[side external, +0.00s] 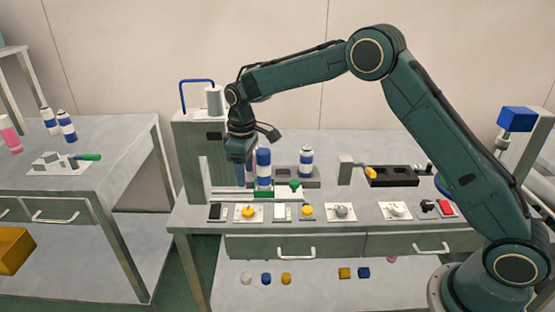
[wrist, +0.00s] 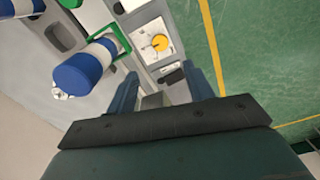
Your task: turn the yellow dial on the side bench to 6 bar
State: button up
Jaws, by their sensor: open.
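The yellow dial (side external: 248,211) sits on a white plate at the front left of the middle bench. In the wrist view the yellow dial (wrist: 160,43) shows just beyond my fingertips, roughly in line with the gap between them. Its scale marks and pointer are too small to read. My gripper (side external: 240,175) points down above the left part of this bench, apart from the dial. In the wrist view my gripper (wrist: 163,85) has its two fingers spread, with nothing held between them.
A blue and white can (side external: 264,168) stands in a green-edged holder close to my gripper; the can (wrist: 88,65) is left of my fingers in the wrist view. A left bench (side external: 115,150) stands apart.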

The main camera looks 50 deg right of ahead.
aim_at(248, 211)
notch_tip(248, 211, down, 13)
jog(key=shift+r, duration=0.15)
dwell(0.4)
jog(key=c, duration=1)
